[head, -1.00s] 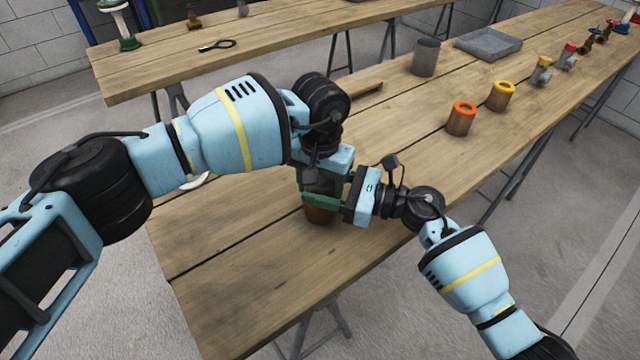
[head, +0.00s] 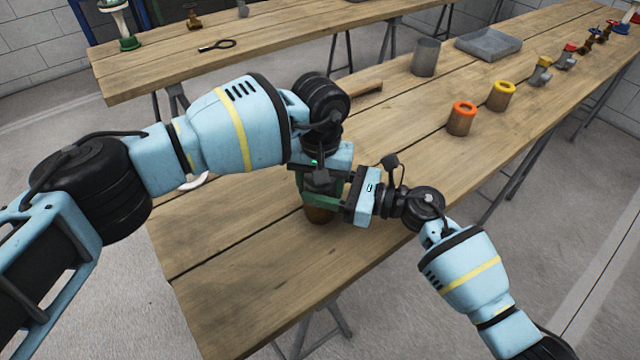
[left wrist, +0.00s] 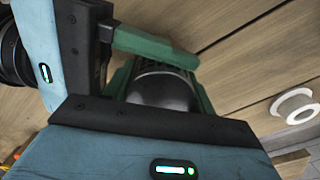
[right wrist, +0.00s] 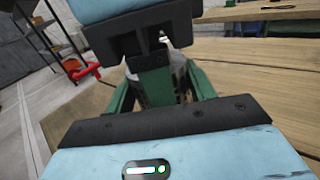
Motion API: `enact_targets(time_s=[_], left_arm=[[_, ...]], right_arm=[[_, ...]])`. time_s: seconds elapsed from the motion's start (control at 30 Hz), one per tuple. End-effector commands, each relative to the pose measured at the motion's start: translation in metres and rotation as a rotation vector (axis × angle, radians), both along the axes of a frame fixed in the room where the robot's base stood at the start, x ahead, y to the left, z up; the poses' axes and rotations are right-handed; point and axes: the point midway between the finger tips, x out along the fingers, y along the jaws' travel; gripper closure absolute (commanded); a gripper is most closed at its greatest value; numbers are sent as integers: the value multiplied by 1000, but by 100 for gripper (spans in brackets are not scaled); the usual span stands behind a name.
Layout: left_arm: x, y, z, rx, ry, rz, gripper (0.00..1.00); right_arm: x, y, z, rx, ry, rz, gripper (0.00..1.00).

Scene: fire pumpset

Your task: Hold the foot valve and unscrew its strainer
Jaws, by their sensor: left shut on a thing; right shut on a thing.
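The foot valve stands upright near the table's front end. Its brown lower part (head: 319,214) shows below my grippers in the head view. Its dark grey domed top (left wrist: 165,90) with a pale rim shows in the left wrist view. Perforated grey metal, seemingly the strainer (right wrist: 181,68), shows in the right wrist view. My left gripper (head: 317,183) comes down from above, its green fingers shut around the upper part. My right gripper (head: 328,204) comes in level from the right, shut on the valve lower down. The fingers hide the joint between strainer and body.
Farther along the table stand an orange-topped can (head: 461,120), a yellow-topped can (head: 502,97), a grey cup (head: 425,58) and a grey tray (head: 488,45). The wood in front of the grippers is clear.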

Motion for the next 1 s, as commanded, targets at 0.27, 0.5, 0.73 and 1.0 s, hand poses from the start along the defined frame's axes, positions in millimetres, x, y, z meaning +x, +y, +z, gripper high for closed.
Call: enact_targets(time_s=[0.27, 0.5, 0.73, 1.0], left_arm=[[1, 1, 2, 1, -3, -3, 72], [1, 1, 1, 1, -3, -2, 24], [0, 0, 0, 1, -1, -1, 23], [1, 0, 16, -1, -4, -1, 23]], right_arm=[[0, -2, -2, -4, 4, -1, 100], [0, -2, -2, -4, 4, -2, 100], [0, -1, -2, -3, 3, -2, 100], [0, -1, -2, -3, 3, -2, 100]])
